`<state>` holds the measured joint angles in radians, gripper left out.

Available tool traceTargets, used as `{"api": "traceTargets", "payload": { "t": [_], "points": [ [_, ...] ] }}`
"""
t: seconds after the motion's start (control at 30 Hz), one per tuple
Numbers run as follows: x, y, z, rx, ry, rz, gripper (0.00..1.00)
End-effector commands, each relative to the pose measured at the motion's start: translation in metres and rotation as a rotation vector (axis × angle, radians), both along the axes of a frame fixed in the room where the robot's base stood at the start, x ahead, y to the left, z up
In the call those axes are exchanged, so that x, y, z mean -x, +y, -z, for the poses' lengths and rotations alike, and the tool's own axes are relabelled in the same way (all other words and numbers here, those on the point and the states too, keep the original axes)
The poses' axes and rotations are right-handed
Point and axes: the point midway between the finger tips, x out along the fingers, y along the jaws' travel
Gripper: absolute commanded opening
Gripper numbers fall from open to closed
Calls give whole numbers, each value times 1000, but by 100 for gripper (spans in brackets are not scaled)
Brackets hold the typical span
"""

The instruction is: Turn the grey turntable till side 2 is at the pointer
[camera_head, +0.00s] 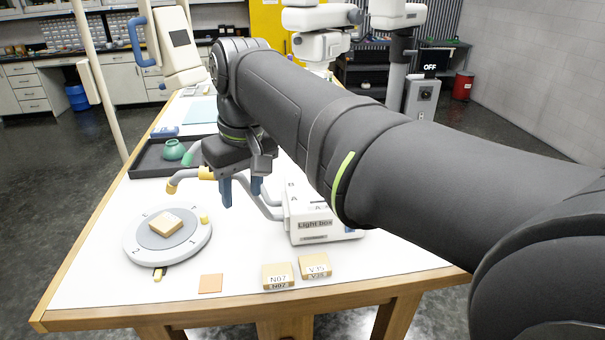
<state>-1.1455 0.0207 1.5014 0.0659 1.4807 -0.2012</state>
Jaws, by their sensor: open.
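The turntable (185,241) is a round disc with a pale rim and a grey middle, at the front left of the table. A tan block (165,223) lies on it, and a small yellow knob (204,219) stands at its right edge. A brass pointer (159,273) sits at the front edge of the turntable. My gripper (242,194) points down with its blue fingers apart and empty. It is above the table, to the right of and behind the turntable, not touching it.
A white light box (315,226) stands right of my gripper, partly behind my arm. Bent grey pipes (190,176) lie near the gripper. A dark tray (150,160) with a green pot (173,149) is behind.

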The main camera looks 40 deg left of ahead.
Motion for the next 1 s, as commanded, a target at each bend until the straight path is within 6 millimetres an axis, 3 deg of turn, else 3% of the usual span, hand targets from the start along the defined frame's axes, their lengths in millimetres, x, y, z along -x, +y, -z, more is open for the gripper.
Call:
{"api": "traceTargets", "payload": {
  "t": [0.57,0.8,1.0],
  "points": [
    [-7,143,-28,-370,-87,131,41],
    [5,211,-24,-513,99,313,41],
    [-31,203,9,-382,298,635,41]
  ]
}}
